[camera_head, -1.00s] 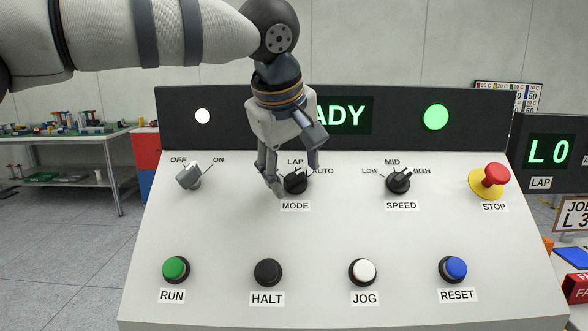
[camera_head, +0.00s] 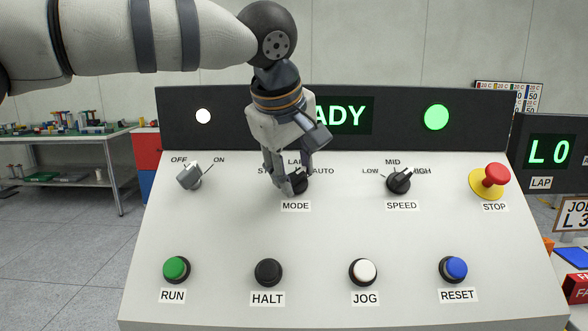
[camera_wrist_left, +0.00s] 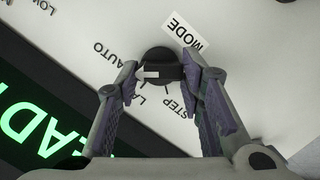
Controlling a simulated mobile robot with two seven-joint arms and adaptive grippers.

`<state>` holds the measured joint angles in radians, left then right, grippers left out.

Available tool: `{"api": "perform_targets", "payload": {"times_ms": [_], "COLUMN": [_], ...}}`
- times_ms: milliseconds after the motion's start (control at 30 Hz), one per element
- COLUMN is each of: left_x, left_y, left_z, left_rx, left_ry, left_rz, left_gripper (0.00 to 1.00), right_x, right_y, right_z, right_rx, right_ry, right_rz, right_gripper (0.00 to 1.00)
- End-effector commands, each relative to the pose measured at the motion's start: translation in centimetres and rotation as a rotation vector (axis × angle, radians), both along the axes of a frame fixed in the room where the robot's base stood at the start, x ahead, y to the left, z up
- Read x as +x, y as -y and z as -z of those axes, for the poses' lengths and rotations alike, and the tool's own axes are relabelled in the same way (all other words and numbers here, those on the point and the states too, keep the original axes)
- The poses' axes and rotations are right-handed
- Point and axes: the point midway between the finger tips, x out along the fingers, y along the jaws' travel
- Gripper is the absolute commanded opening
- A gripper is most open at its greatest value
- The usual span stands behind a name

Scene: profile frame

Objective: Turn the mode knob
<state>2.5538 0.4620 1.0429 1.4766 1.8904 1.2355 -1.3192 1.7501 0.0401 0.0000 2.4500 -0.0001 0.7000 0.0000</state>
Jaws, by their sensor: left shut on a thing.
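The black mode knob (camera_head: 303,186) sits on the sloped panel above the MODE label, partly hidden by my left gripper (camera_head: 293,184) in the head view. In the left wrist view the knob (camera_wrist_left: 158,56) has a dark grip bar with a white arrow toward the left finger, near the AUTO and LAP labels. My left gripper (camera_wrist_left: 161,72) is shut on the bar, with one finger at each end. The STEP label is partly covered in the head view. My right gripper is not in view.
On the panel (camera_head: 220,225), the OFF/ON switch (camera_head: 189,177) is left of the mode knob; the speed knob (camera_head: 398,181) and red STOP button (camera_head: 494,175) are to the right. Several push buttons line the lower row. The display (camera_head: 350,116), partly hidden, shows "ADY".

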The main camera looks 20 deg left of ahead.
Motion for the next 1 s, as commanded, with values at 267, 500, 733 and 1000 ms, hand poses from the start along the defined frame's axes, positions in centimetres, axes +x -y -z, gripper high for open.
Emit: {"api": "perform_targets", "payload": {"times_ms": [267, 500, 733, 1000], "left_x": [-0.1, -0.2, -0.27, -0.32], "left_y": [-0.05, -0.08, -0.07, -0.06], "left_z": [0.17, 0.24, 0.27, 0.36], "left_rx": [-0.141, -0.279, -0.393, -0.485], "left_ry": [0.039, 0.078, 0.111, 0.136], "left_rz": [-0.172, -0.344, -0.485, -0.6], "left_gripper": [0.07, 0.07, 0.07, 0.07], "right_x": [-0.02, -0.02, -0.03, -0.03], "right_y": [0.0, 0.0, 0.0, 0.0], "right_z": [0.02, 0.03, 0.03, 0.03], "right_rx": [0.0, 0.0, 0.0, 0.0], "right_ry": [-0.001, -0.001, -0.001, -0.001], "right_rz": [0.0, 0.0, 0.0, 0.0], "right_gripper": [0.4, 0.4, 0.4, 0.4]}}
